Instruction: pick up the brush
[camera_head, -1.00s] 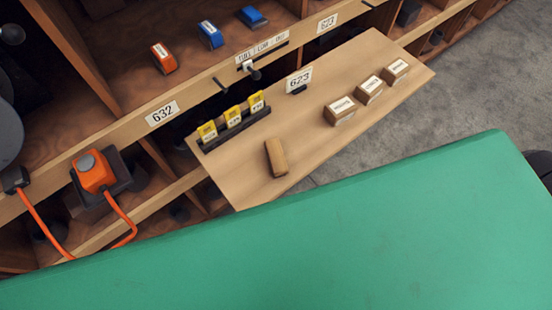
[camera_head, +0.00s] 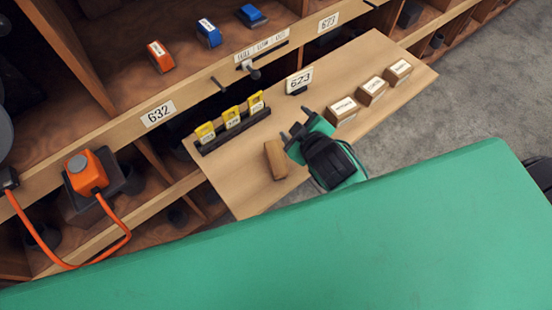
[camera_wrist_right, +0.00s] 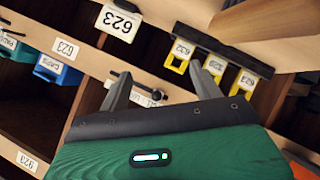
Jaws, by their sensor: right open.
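The likely brush is a plain brown wooden block (camera_head: 275,160) lying near the front edge of the pull-out wooden board (camera_head: 235,188) in the head view. No bristles can be made out. My right gripper (camera_head: 296,124) is over the board, just right of the block, with its two fingers apart and pointing toward the shelf. It holds nothing. In the right wrist view the open fingers (camera_wrist_right: 160,72) show with nothing between them; I cannot clearly pick out the brush there. My left gripper is not in view.
A dark rack with yellow tags (camera_head: 232,122) and a 623 sign (camera_head: 299,81) stand behind the block. Several labelled wooden blocks (camera_head: 371,91) sit right of my gripper. A green surface (camera_head: 300,245) fills the foreground. An orange corded device (camera_head: 86,172) is at left.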

